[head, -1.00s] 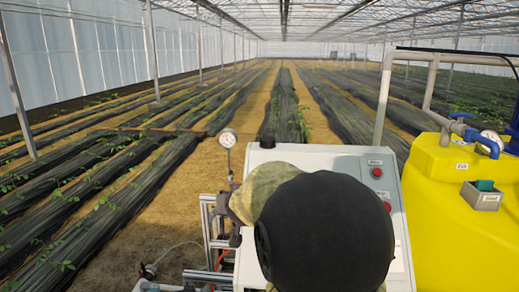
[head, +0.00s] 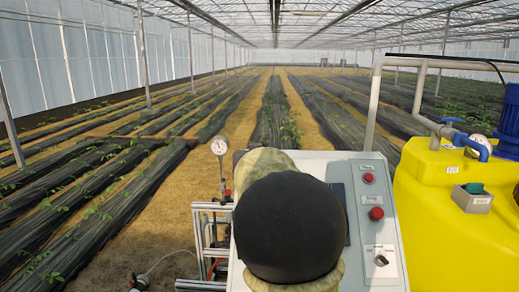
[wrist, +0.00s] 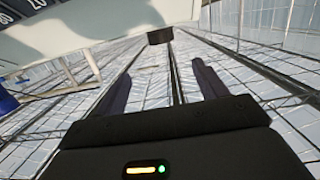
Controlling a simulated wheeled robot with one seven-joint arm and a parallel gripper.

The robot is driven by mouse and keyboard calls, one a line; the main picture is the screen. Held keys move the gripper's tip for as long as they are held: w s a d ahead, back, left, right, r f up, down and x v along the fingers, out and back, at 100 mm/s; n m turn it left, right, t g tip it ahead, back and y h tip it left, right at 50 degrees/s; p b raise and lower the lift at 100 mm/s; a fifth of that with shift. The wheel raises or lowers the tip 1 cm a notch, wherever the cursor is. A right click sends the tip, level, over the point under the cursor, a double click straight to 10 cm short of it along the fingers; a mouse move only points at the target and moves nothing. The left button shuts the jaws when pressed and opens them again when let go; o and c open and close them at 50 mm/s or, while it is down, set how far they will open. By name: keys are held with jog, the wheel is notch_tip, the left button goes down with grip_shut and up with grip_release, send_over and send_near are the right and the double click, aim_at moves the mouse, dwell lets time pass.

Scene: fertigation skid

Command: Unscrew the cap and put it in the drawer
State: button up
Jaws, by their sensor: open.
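My gripper (wrist: 162,88) shows in the wrist view with its two dark fingers apart and nothing between them. A short black cylindrical piece (wrist: 160,36) shows ahead of the fingers, apart from them, by the edge of a pale panel (wrist: 100,22). I cannot tell whether it is the cap. In the head view my arm covers the middle of the picture and hides my gripper. I cannot make out the drawer in either view.
A control cabinet (head: 377,225) with red buttons stands behind my arm. A yellow tank (head: 430,190) at right carries a small grey box (head: 472,203) with a green piece. A pressure gauge (head: 219,146) stands left, above a metal frame (head: 198,208). Planted rows lie beyond.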

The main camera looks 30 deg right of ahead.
jog(key=p+x, duration=0.3)
jog(key=x, duration=1)
jog(key=shift+w+d+r+p, duration=0.1)
jog(key=shift+w+p, duration=0.25)
jog(key=shift+w+d+f, duration=0.2)
jog(key=shift+w+d, duration=0.1)
jog(key=shift+w, duration=0.2)
jog(key=c, duration=1)
jog(key=shift+f, duration=0.1)
jog(key=shift+b, duration=0.35)
jog(key=shift+n+t+y+b, duration=1)
jog(key=shift+n+y+b, duration=0.7)
jog(key=shift+b, duration=4.1)
